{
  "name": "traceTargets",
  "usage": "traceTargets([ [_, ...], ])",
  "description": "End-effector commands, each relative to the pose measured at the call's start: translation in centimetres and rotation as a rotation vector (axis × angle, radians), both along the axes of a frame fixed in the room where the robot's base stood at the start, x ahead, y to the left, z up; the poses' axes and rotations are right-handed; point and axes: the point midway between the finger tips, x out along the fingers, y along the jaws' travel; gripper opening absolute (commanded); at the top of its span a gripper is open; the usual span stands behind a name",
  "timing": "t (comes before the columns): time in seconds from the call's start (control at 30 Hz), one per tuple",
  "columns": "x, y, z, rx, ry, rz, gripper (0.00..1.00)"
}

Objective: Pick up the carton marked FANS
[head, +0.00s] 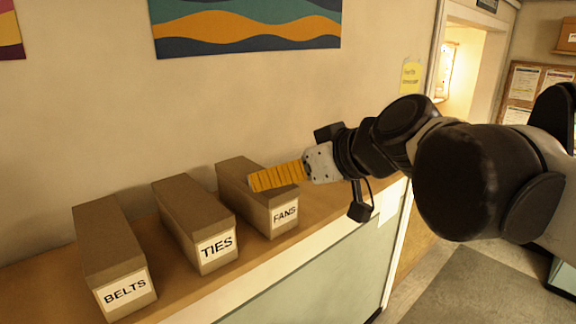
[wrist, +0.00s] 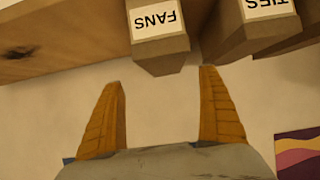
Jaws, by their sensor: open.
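The carton marked FANS (head: 248,206) is a long brown box with a white label on its near end, the rightmost of three in a row on a wooden ledge. In the wrist view, the FANS carton (wrist: 160,53) appears upside down at the top, lined up with the gap between my fingers. My gripper (head: 253,181) has yellow ribbed fingers that overlap the top of this carton in the head view. In the wrist view, my gripper (wrist: 162,78) is open and empty, with both fingertips apart from the carton. The near finger hides part of the carton's top in the head view.
The TIES carton (head: 190,215) stands just left of FANS, with a narrow gap between them. The BELTS carton (head: 105,245) is farther left. The wooden ledge (head: 330,207) is bare right of FANS. A wall with a painting (head: 245,25) rises behind.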

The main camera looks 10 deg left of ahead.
Motion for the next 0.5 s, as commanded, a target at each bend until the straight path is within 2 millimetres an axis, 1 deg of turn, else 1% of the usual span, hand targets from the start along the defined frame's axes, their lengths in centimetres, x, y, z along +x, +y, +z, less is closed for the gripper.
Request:
traceTargets([
  [0.2, 2.0, 2.5, -1.7, -0.001, -0.001, 0.003, 0.88],
  [0.4, 3.0, 3.7, -2.6, 0.000, 0.000, 0.000, 0.88],
  [0.5, 3.7, 4.7, -3.0, -0.001, 0.000, 0.003, 0.88],
])
